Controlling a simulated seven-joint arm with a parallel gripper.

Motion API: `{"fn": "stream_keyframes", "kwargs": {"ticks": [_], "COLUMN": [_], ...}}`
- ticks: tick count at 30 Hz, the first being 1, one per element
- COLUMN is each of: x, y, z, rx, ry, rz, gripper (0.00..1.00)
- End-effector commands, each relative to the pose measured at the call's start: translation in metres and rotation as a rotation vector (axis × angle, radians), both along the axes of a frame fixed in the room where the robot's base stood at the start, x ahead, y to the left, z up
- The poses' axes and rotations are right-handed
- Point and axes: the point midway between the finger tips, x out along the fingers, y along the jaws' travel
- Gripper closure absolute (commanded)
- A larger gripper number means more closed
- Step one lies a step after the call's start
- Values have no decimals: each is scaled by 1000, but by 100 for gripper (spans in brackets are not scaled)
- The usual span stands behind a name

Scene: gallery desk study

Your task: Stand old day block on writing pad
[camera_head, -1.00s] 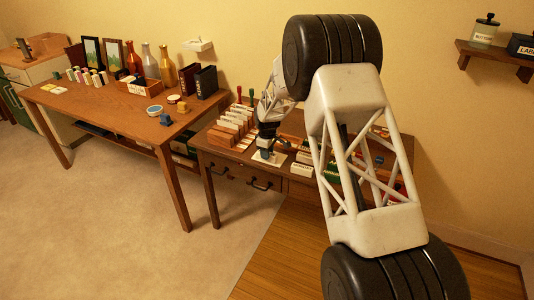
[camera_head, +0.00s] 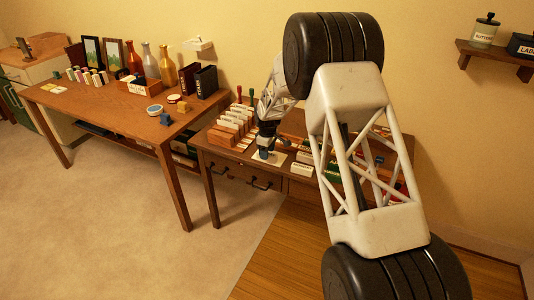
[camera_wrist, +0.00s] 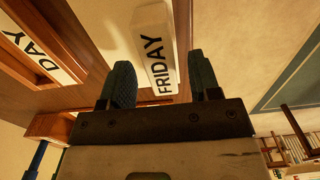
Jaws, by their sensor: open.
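A white block lettered FRIDAY (camera_wrist: 156,45) shows in the wrist view, between and beyond my gripper's fingers. My gripper (camera_wrist: 160,85) is open, with one dark teal finger on each side of the block's lower end. I cannot tell whether either finger touches it. In the head view my gripper (camera_head: 265,153) is low over the pale writing pad (camera_head: 277,160) at the desk's front left. The block cannot be made out there. A wooden holder (camera_wrist: 35,62) with a white piece showing the letters DAY is at the left of the wrist view.
A card rack (camera_head: 229,134) stands just left of my gripper on the desk. A white lettered block (camera_head: 301,170) lies to its right. My arm hides much of the desk's right side. A longer table (camera_head: 112,112) with bottles and boxes stands at the left.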

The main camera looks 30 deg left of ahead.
Motion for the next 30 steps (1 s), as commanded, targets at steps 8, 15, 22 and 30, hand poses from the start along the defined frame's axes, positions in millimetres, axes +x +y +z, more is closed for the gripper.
{"fn": "stream_keyframes", "kwargs": {"ticks": [8,15,22,30], "x": [0,0,0,0], "y": [0,0,0,0], "z": [35,75,103,114], "rx": [1,1,1,0], "ry": [-2,-2,-1,0], "rz": [0,0,0,0], "gripper": [43,43,43,43]}}
